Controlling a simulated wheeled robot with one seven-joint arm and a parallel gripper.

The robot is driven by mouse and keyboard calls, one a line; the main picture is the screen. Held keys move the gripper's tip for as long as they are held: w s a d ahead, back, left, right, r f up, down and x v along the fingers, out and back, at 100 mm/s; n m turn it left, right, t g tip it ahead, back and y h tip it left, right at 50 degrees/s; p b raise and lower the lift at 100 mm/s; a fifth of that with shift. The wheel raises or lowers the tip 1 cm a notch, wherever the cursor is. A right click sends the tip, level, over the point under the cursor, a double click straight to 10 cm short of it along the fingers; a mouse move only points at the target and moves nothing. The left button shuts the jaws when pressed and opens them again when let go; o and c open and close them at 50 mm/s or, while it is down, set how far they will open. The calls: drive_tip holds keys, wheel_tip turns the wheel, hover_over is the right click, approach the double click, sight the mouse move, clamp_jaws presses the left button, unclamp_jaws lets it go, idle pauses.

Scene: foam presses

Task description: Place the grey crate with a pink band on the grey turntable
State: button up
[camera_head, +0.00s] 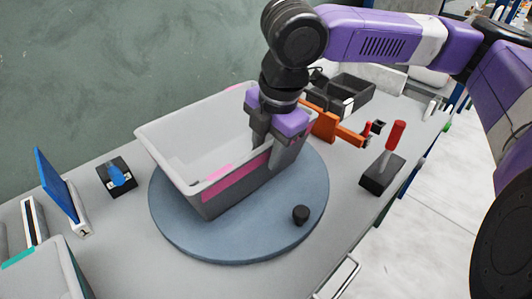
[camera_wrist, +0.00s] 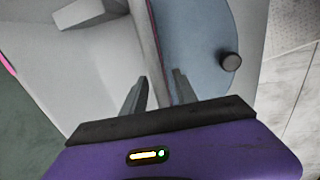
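My gripper (camera_head: 272,145) is at the crate's right rim, pointing down, one finger inside the wall and one outside. In the wrist view the crate wall (camera_wrist: 150,30) runs between the fingertips (camera_wrist: 160,80), with narrow gaps on both sides; the fingers look open around it. The turntable (camera_wrist: 195,50) shows there beside the outer finger. The lower finger parts are partly hidden by the wall.
A black knob (camera_head: 301,214) stands on the turntable's front right. A switch box with a blue knob (camera_head: 117,176) is on the left, and a red-handled lever box (camera_head: 385,170) on the right. An orange bar (camera_head: 335,127) and black bins (camera_head: 350,90) lie behind my gripper.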

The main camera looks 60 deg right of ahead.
wheel_tip(320, 180, up, 11)
drive_tip(key=s+p, duration=0.1)
drive_tip(key=s, duration=0.1)
drive_tip(key=shift+a+f+p, duration=0.15)
drive_tip(key=shift+a+p, duration=0.15)
drive_tip(key=shift+p, duration=0.1)
drive_tip(key=shift+s, duration=0.15)
